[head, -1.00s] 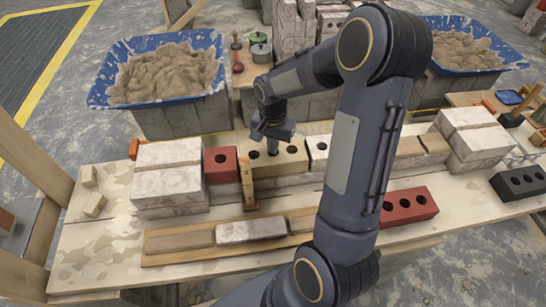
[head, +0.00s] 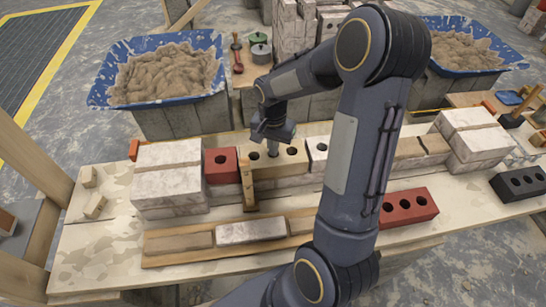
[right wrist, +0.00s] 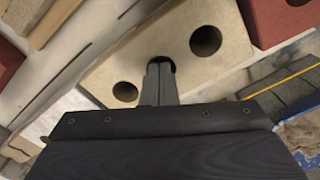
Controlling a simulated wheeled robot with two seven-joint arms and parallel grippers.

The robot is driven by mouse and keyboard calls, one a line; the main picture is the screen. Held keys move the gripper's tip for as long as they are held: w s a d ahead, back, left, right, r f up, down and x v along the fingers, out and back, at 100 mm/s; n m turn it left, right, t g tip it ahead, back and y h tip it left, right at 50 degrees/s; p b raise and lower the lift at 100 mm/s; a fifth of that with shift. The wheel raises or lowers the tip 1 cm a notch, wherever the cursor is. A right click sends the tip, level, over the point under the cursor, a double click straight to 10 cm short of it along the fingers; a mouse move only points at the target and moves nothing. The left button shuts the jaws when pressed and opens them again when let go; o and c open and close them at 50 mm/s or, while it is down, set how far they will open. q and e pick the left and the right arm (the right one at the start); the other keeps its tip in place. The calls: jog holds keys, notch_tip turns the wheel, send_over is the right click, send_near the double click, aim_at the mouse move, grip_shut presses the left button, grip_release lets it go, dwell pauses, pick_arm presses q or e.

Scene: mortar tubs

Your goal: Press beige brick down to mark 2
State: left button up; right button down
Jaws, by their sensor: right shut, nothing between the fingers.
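The beige brick (head: 291,158) with round holes lies in the wall row, between a red brick (head: 221,167) and a white brick (head: 318,146). It also shows in the right wrist view (right wrist: 100,72). An upright wooden strip (head: 248,188) stands at its front left; I cannot read any marks on it. My right gripper (head: 272,153) is shut and empty, pointing down at the brick's middle. In the right wrist view its fingers (right wrist: 160,72) are over the middle hole; I cannot tell whether they touch the brick. My left gripper is out of view.
Stacked pale blocks stand at the left (head: 168,180) and right (head: 472,138) ends of the row. A board with loose bricks (head: 250,231) lies in front. A red holed brick (head: 408,206) lies front right. Blue mortar tubs (head: 104,93) stand behind.

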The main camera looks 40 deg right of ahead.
jog(key=shift+w+r+p, duration=0.1)
jog(key=shift+r+p, duration=1.45)
jog(key=shift+r, duration=0.9)
jog(key=s+a+r+n+t+y+p, duration=0.1)
jog(key=s+a+r+n+t+y, duration=0.2)
jog(key=s+a+r+n, duration=0.7)
jog(key=s+a+r+t, duration=0.2)
jog(key=s+a+r, duration=0.1)
jog(key=s, duration=0.5)
jog(key=shift+a+r+t+y, duration=0.35)
jog(key=shift+a+t+y, duration=0.05)
jog(key=shift+a, duration=0.2)
